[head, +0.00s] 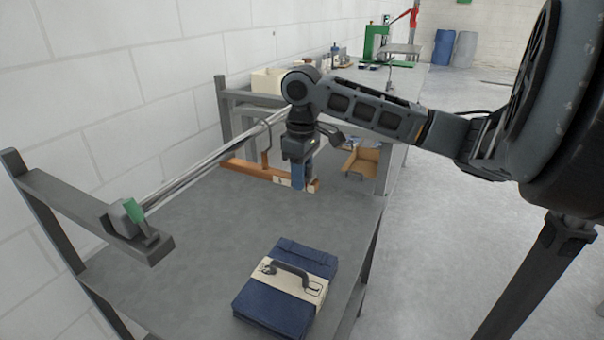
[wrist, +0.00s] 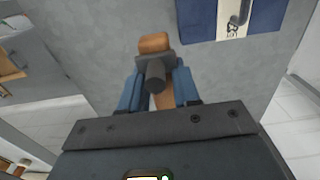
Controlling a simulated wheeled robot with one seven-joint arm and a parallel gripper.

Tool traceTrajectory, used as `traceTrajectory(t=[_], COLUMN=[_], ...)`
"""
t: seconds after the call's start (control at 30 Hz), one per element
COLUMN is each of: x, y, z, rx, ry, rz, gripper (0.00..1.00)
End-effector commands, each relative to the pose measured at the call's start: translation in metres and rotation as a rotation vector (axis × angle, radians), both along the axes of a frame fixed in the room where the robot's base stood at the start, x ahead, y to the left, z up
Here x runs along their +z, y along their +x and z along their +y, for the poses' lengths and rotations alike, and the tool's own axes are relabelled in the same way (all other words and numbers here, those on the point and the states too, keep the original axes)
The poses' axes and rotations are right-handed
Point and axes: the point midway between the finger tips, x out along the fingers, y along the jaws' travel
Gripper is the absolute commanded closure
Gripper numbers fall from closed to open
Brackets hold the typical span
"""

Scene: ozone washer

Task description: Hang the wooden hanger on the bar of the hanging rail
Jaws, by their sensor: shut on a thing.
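In the wrist view the wood (wrist: 154,44) shows between and beyond the fingers (wrist: 158,88), partly hidden by a dark cylinder. The shiny bar (head: 190,175) of the hanging rail runs along the wall side. I cannot tell whether the hook touches the bar.
A blue case (head: 262,306) with a cream band and grey handle lies on the grey table (head: 200,255), front right. The rail's grey end frame (head: 85,205) stands front left. A cardboard box (head: 365,164) sits beyond my gripper. The table's middle is clear.

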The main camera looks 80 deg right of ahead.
Motion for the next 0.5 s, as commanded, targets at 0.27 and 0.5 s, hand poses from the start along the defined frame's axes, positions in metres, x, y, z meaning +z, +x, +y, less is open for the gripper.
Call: traceTrajectory(t=[0.27,0.5], x=[0.0005,0.0004], y=[0.0001,0.0001], z=[-0.0001,0.0], rx=[0.0,0.0], ry=[0.0,0.0], rz=[-0.001,0.0], gripper=[0.57,0.39])
